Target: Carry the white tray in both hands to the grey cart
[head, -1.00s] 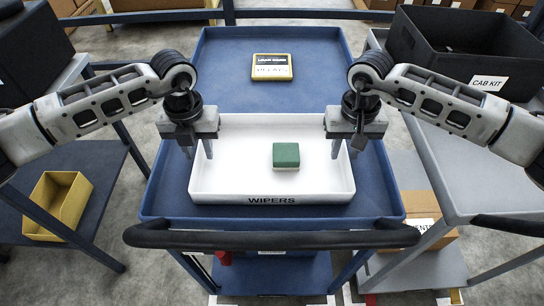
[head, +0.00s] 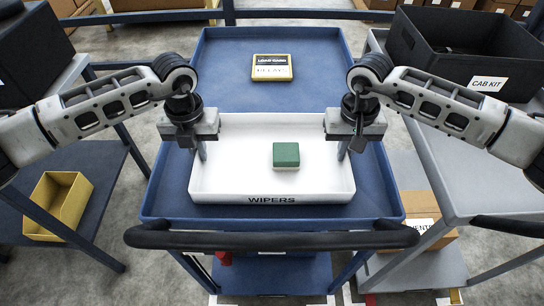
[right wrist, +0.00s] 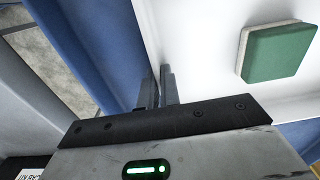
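The white tray (head: 235,178), marked WIPERS on its front wall, sits level on the blue cart (head: 225,75). A green-topped block with a white base (head: 286,155) lies in it, right of its middle. My left gripper (head: 201,152) is shut on the tray's left wall. My right gripper (head: 342,151) is shut on the right wall. In the right wrist view its fingers (right wrist: 159,88) stand close together on either side of the tray's wall (right wrist: 146,28). The grey cart (head: 455,170) stands to the right of the blue cart.
A black CAB KIT bin (head: 475,85) stands on the far part of the grey cart; its nearer top is clear. A yellow-edged card (head: 272,68) lies behind the tray. A dark handle (head: 275,240) crosses the blue cart's front. A yellow bin (head: 57,205) is on the left shelf.

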